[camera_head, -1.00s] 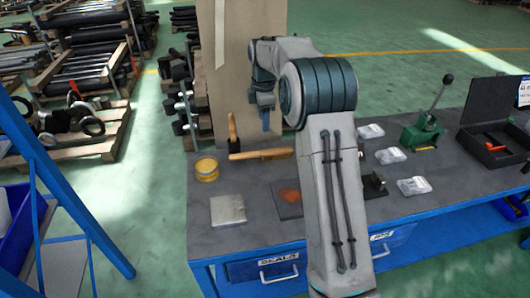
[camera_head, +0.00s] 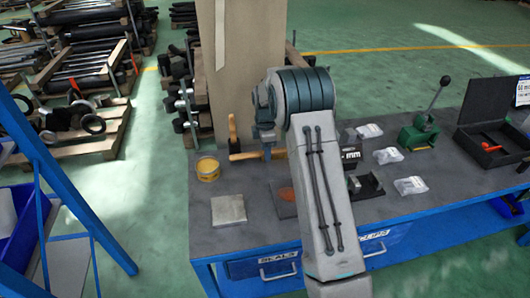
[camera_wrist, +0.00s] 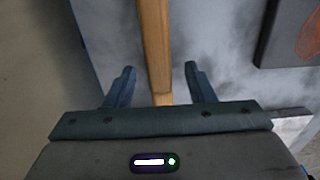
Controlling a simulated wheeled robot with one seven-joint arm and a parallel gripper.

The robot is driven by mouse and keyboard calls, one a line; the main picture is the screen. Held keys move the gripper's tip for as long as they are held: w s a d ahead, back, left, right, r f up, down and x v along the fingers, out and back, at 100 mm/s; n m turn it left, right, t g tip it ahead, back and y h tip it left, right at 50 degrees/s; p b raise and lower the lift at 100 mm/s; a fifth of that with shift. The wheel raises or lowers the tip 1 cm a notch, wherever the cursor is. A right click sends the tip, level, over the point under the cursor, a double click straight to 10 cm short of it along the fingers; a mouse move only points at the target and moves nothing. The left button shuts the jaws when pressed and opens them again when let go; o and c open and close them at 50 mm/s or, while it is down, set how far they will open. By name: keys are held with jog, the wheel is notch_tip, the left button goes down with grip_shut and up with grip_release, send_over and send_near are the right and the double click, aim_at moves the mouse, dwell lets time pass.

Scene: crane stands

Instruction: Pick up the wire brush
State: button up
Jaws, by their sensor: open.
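The wire brush, seen as a long wooden bar (camera_head: 243,156), lies on the grey bench top near its back edge. My gripper (camera_head: 267,153) is over its right part, pointing down. In the wrist view the wooden bar (camera_wrist: 154,45) runs lengthwise between the two open blue fingers of my gripper (camera_wrist: 160,70). A gap shows on each side of the wood. The bristles cannot be made out, and the arm hides the right end in the head view.
An upright wooden handle (camera_head: 232,130) stands just behind the bar. A dark plate with a rusty patch (camera_wrist: 290,35) lies nearby. A green lever tool (camera_head: 420,132) is farther right.

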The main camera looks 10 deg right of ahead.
jog(key=shift+f, duration=0.8)
grip_shut()
jog(key=shift+r, duration=0.15)
jog(key=shift+w+r+b, duration=0.1)
jog(key=shift+r+b, duration=0.2)
jog(key=shift+r, duration=0.35)
jog(key=r, duration=0.1)
jog(key=r+b, duration=0.1)
jog(key=shift+d+r, duration=0.2)
jog(key=shift+r, duration=0.2)
jog(key=s+d+r+b, duration=0.2)
jog(key=d+r, duration=0.4)
jog(key=d, duration=0.4)
jog(key=shift+s+d+r, duration=0.35)
jog(key=shift+s, duration=0.35)
jog(key=c, duration=1)
grip_release()
